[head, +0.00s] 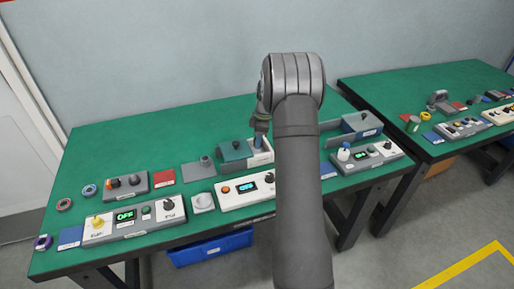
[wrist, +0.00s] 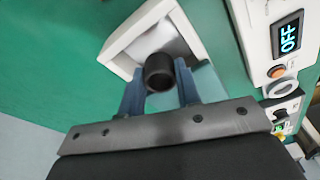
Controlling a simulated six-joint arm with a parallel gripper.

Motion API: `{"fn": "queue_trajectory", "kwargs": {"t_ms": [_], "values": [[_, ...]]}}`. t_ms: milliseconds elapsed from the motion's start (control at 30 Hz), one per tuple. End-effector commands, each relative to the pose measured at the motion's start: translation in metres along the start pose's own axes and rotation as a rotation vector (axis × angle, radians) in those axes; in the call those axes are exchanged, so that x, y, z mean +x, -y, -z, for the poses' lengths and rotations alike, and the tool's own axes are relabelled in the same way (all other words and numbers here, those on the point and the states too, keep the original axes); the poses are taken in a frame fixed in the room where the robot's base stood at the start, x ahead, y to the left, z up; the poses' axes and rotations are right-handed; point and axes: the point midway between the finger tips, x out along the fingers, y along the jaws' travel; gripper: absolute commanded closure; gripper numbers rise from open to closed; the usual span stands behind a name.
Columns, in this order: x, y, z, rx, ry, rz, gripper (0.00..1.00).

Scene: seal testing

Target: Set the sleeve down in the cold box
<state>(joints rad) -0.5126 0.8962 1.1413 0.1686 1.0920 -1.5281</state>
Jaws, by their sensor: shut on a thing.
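My gripper (wrist: 160,85) is shut on the sleeve (wrist: 160,72), a short black hollow cylinder, held between two blue-grey fingers. The sleeve is over the opening of a white-walled box (wrist: 118,50) with a pale grey inside, apparently the cold box. The wrist view does not show whether the sleeve touches the box's floor. In the head view my gripper (head: 261,128) points down at this box (head: 262,158), just right of a dark green lid with a black knob (head: 236,150). The sleeve cannot be made out there.
A white control unit (head: 262,193) with an orange button stands in front of the box; its display reads OFF in the wrist view (wrist: 290,38). Another grey lidded box (head: 355,127) is to the right. The green table (head: 120,140) is clear at the back left.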

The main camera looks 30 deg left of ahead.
Motion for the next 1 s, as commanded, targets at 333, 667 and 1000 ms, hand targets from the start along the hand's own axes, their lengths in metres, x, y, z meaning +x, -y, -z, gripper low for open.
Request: {"fn": "queue_trajectory", "kwargs": {"t_ms": [333, 667, 1000], "values": [[0.033, -0.002, 0.001, 0.001, 0.000, 0.003, 0.94], [0.044, -0.002, -0.001, 0.000, 0.000, -0.001, 0.94], [0.047, -0.002, -0.001, 0.000, 0.000, 0.000, 0.60]]}}
